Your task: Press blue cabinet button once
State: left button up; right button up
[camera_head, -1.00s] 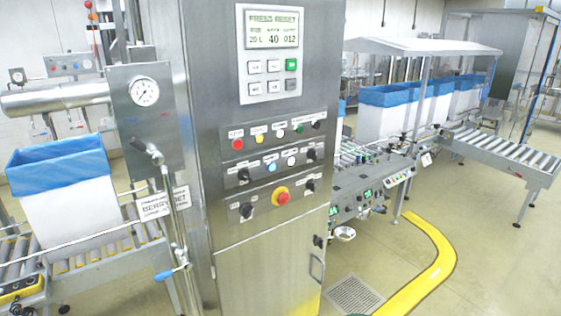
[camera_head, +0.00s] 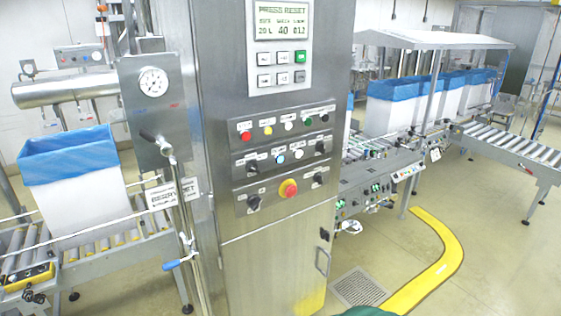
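The steel cabinet (camera_head: 270,215) stands in the middle of the head view, its front facing me. The blue button (camera_head: 280,159) is small and round, in the middle row of controls on the cabinet front. Nothing covers the blue button. Neither of my grippers shows in the view.
A red emergency stop (camera_head: 288,188) sits below the blue button. Above are a row with a red button (camera_head: 246,135) and a display (camera_head: 281,24) reading "PRESS RESET". A lever pipe (camera_head: 178,225) stands left of the cabinet. Lined boxes (camera_head: 75,200) stand on rollers.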

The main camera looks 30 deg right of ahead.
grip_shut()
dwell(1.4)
